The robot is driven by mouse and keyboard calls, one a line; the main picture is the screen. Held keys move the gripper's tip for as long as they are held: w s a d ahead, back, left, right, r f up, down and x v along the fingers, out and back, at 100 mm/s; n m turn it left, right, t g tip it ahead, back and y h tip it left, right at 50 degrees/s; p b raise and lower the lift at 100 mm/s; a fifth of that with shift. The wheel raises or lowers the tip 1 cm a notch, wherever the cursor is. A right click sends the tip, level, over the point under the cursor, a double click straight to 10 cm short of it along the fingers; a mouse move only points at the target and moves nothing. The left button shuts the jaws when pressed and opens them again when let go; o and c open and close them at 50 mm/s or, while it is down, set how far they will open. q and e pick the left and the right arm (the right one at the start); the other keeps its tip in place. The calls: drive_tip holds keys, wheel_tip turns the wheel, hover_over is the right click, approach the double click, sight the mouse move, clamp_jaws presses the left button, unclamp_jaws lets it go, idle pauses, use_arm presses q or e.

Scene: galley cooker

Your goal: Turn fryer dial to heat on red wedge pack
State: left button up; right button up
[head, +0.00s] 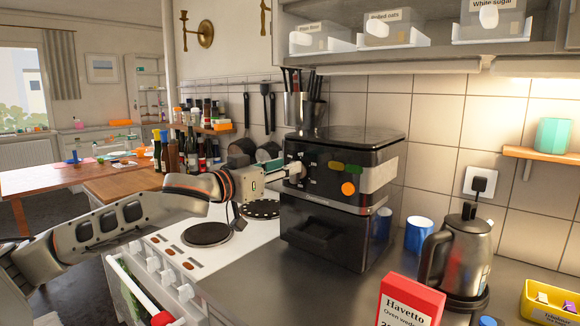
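The fryer (330,240) is a black box on the dark worktop, with a drawer and handle in its lower front. Its upper front carries a pale dial (296,170) at the left, small markings, green and amber patches and an orange round spot (348,189). The red wedge pack (410,303) reads "Havetto Oven wed..." and stands at the bottom edge, partly cut off. My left gripper (288,174) reaches in from the left, its fingertips at the pale dial. They partly cover it, and their gap is too small to read. My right gripper is out of view.
The white cooker (165,250) with round hotplates lies under my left arm. A steel kettle (458,250), blue mugs (418,232) and a yellow tray (535,300) stand right of the fryer. A shelf (430,57) with containers hangs above.

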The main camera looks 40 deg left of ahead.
use_arm(q)
drive_tip(key=shift+w+d, duration=0.1)
drive_tip(key=shift+w, duration=1.3)
clamp_jaws()
